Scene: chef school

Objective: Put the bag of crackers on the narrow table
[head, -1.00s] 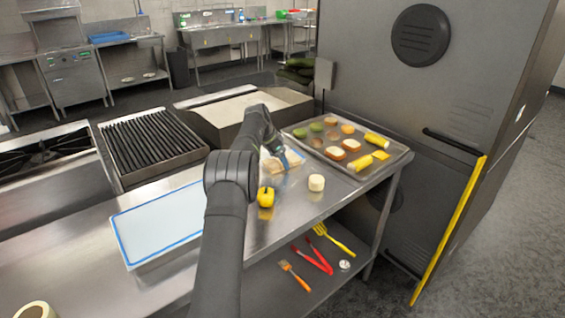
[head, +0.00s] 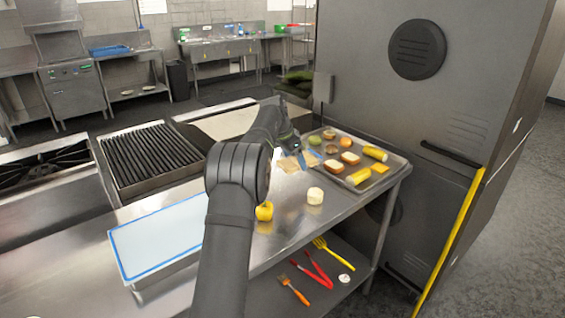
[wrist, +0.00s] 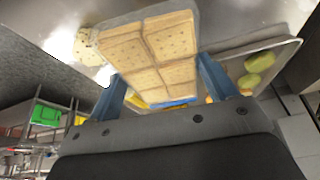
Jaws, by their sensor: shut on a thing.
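The bag of crackers (wrist: 153,50) is a clear pack of square tan crackers, seen large in the wrist view. My gripper (wrist: 170,85) has its two blue fingers on either side of the pack and is shut on it. In the head view the bag (head: 288,163) shows small and partly hidden behind my gripper (head: 297,150), just left of the food tray. It appears held above the steel table (head: 285,222), but the height is hard to judge. Which surface is the narrow table is not clear from these frames.
A metal tray (head: 398,166) with bread, corn and other food lies at the table's right end. A yellow pepper (head: 264,211) and a pale round item (head: 315,196) stand in front. A blue-rimmed white board (head: 160,238) lies left. A tall steel cabinet (head: 440,95) stands behind right.

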